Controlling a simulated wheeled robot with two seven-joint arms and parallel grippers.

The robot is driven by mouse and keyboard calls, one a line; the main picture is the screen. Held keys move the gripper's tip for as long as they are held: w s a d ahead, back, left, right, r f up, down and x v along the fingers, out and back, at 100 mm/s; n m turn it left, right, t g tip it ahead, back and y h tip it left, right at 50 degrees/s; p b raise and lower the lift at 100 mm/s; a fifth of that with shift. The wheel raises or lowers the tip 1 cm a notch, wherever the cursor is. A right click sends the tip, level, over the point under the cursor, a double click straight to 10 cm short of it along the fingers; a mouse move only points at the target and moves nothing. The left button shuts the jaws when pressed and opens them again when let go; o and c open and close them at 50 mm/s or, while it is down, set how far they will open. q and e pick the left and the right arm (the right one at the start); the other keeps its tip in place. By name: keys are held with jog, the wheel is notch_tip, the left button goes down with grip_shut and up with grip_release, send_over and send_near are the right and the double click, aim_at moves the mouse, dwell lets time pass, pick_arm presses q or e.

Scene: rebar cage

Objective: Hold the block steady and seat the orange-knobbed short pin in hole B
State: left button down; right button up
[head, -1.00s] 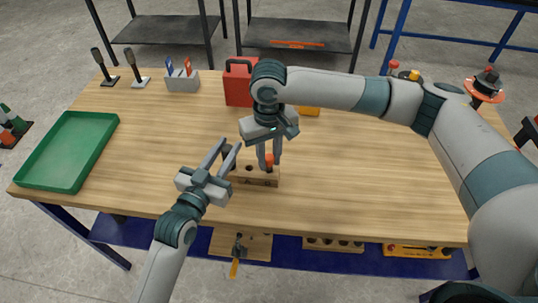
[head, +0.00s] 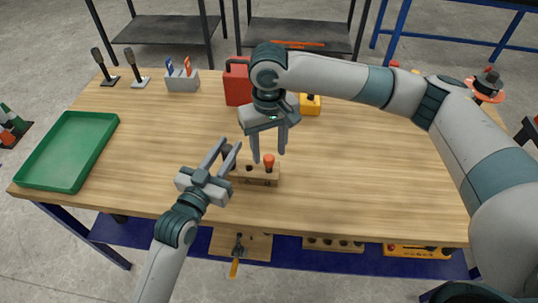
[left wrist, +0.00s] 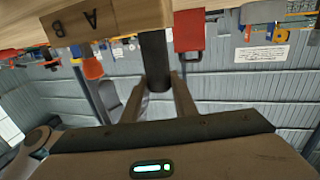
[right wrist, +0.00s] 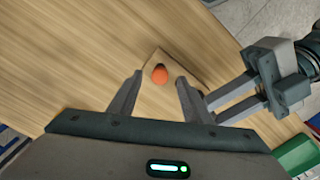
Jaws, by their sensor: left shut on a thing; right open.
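The wooden block (head: 258,181) lies near the front of the table. The orange-knobbed pin (head: 269,160) stands upright at the block's right end; its shaft is mostly hidden. In the left wrist view, the orange knob (left wrist: 92,68) is on the block's (left wrist: 125,18) B-marked side. My left gripper (head: 229,153) is shut on a dark upright post (left wrist: 155,60) at the block's left end. My right gripper (head: 269,156) is open above the block, its fingers apart and clear of the knob. The right wrist view shows the knob (right wrist: 160,74) beyond and between the open fingers.
A green tray (head: 112,122) is at the left. A grey holder (head: 182,84), a red case (head: 237,84) and a yellow box (head: 310,108) stand at the back. The table's right middle is clear.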

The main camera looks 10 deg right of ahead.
notch_tip(320, 180, up, 8)
dwell(0.4)
dwell(0.8)
pick_arm(q)
jog(key=c, duration=1.4)
grip_release()
jog(key=shift+o, duration=0.2)
jog(key=shift+s+a, duration=0.15)
jog(key=v, duration=1.1)
jog(key=shift+s+a, duration=0.2)
jog(key=shift+s, duration=0.1)
pick_arm(e)
jog(key=shift+r, duration=0.1)
pick_arm(q)
jog(key=shift+f, duration=0.1)
